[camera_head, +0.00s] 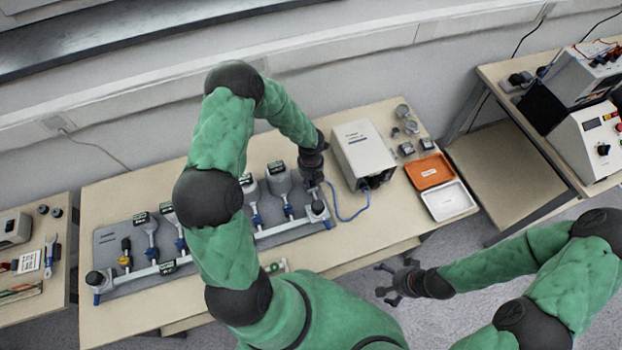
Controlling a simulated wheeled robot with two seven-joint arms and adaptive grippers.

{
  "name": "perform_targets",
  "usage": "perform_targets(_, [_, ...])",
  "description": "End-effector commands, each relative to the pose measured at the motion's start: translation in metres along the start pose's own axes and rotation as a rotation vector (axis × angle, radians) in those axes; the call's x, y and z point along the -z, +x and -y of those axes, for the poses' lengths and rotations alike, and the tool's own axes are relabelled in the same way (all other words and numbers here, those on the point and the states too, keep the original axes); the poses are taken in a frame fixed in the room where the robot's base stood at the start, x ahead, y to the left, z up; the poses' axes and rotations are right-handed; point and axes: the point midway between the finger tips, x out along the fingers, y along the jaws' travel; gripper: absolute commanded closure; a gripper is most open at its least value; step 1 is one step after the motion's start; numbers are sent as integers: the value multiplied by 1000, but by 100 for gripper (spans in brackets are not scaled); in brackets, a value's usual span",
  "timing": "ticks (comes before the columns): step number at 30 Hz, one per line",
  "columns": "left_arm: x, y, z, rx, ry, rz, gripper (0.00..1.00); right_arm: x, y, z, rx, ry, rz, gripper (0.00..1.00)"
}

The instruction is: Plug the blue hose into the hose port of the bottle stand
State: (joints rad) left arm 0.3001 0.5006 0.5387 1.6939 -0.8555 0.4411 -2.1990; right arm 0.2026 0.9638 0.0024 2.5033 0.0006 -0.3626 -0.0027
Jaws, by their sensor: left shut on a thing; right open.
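The bottle stand (110,244) is a grey board with a pale rail, carrying several bottles with blue necks. Its right end block (317,207) has a dark round top; the hose port itself is too small to tell. The blue hose (349,218) loops from the white box to my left gripper. My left gripper (316,184) is shut on the hose end, just above the stand's right end; whether the two touch I cannot tell. My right gripper (386,282) is open and empty, beyond the table's front edge over the floor.
A white box (361,150) stands right of my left gripper. An orange tray (428,171) and a white tray (448,201) lie at the table's right, with small metal parts behind. My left arm hides the stand's middle. The table's front right is clear.

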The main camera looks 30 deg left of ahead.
Motion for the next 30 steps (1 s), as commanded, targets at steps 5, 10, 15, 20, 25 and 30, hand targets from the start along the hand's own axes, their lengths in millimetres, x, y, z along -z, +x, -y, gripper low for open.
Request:
perform_targets(5, [1, 0, 0, 0, 27, -3, 100, 0, -4, 1, 0, 0, 0, 0])
perform_targets(10, [1, 0, 0, 0, 54, -3, 100, 0, -6, 2, 0, 0, 0, 0])
perform_targets(15, [1, 0, 0, -1, 79, -3, 100, 0, -9, 3, 0, 0, 0, 0])
perform_targets(20, [1, 0, 0, 0, 102, -4, 100, 0, -11, 4, 0, 0, 0, 0])
perform_targets(25, [1, 1, 0, 0, 113, -3, 100, 0, -12, 4, 0, 0, 0, 0])
perform_targets(30, [1, 1, 0, 0, 114, -3, 100, 0, -12, 4, 0, 0, 0, 0])
